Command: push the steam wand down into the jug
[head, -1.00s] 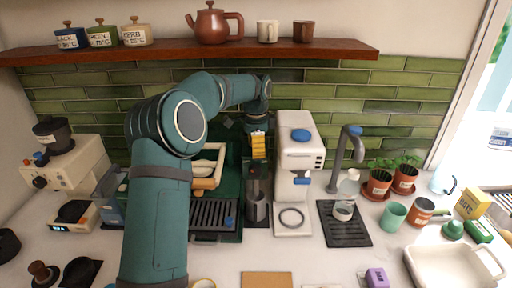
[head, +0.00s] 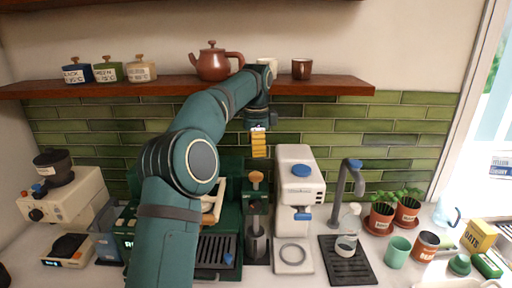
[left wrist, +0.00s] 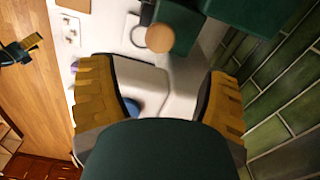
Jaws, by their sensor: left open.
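The steam wand's round wooden knob (head: 256,178) tops a dark column on the green machine, and it also shows in the left wrist view (left wrist: 160,38). The grey metal jug (head: 257,246) stands below the column on a dark base. How far the wand's tip reaches into the jug I cannot tell. My left gripper (head: 258,146) has yellow fingers and hangs above the knob, apart from it. In the left wrist view its fingers (left wrist: 160,100) are spread wide with nothing held, and the knob lies outside the gap.
A white machine (head: 298,178) with blue parts stands close to the right of the wand. A grey tap (head: 347,185) and a bottle (head: 349,232) are farther right. The wooden shelf (head: 340,87) runs above, carrying a teapot (head: 213,64) near my arm.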

